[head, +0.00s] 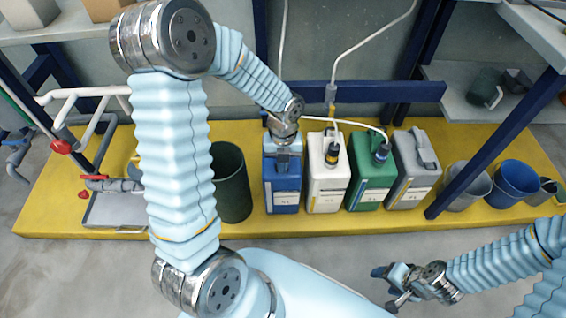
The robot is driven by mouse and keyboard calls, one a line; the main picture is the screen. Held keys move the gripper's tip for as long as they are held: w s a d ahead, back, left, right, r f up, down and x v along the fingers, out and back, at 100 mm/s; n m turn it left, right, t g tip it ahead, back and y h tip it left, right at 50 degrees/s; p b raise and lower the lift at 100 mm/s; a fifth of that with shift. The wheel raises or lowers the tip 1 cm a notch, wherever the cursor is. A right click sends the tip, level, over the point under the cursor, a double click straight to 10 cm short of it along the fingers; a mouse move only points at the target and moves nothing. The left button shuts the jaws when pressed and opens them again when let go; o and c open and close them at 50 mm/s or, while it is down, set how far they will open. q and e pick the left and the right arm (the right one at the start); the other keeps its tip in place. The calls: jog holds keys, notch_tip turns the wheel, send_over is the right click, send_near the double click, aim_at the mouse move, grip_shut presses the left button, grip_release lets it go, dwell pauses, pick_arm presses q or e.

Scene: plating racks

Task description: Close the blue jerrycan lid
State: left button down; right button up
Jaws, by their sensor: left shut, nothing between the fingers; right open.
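The blue jerrycan (282,193) stands on the yellow platform, leftmost in a row of jerrycans. My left arm reaches over it from above. My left gripper (284,145) is at the top of the blue jerrycan, pointing down and shut with nothing held. The wrist and gripper cover the jerrycan's top, so the lid and its position are hidden, and I cannot tell whether the gripper touches it. My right gripper (391,284) is open and empty, low at the right over the grey floor, away from the jerrycans.
White (326,190), green (371,186) and grey (415,172) jerrycans stand close to the right; tubes run to the white and green ones. A dark green bin (231,185) is close on the left. A blue post (490,150) and buckets stand further right.

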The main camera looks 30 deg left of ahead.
pick_arm(q)
jog(key=shift+s+d+f, duration=0.25)
jog(key=shift+s+f, duration=0.15)
jog(key=shift+f, duration=0.35)
